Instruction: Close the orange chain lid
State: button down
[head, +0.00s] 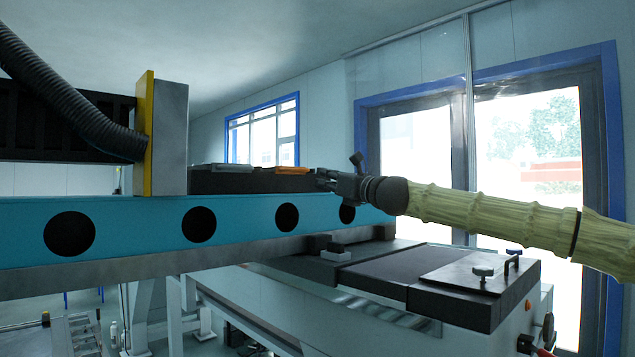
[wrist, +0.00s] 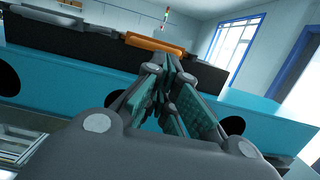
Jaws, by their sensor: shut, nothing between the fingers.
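The orange lid (head: 292,170) lies on top of a dark chain channel that rests on the blue beam in the head view. In the wrist view the orange lid (wrist: 155,43) is a flat bar at the top edge of the dark channel, just beyond my fingers. I cannot tell whether it is fully seated. My gripper (head: 322,176) is at the right end of the lid in the head view. In the wrist view my gripper (wrist: 165,62) is shut and empty, its fingertips a little below the lid. Whether they touch it is unclear.
The blue beam (head: 235,222) with round holes runs across below the channel (head: 240,182). A grey lid (head: 232,168) lies left of the orange one. A yellow-edged upright block (head: 172,138) and a black hose (head: 70,90) stand further left. A dark machine bench (head: 430,275) is below.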

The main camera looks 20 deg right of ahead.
jog(key=b+v, duration=0.1)
jog(key=v, duration=0.6)
jog(key=shift+a+f, duration=0.3)
jog(key=shift+a, duration=0.05)
jog(key=shift+a, duration=0.1)
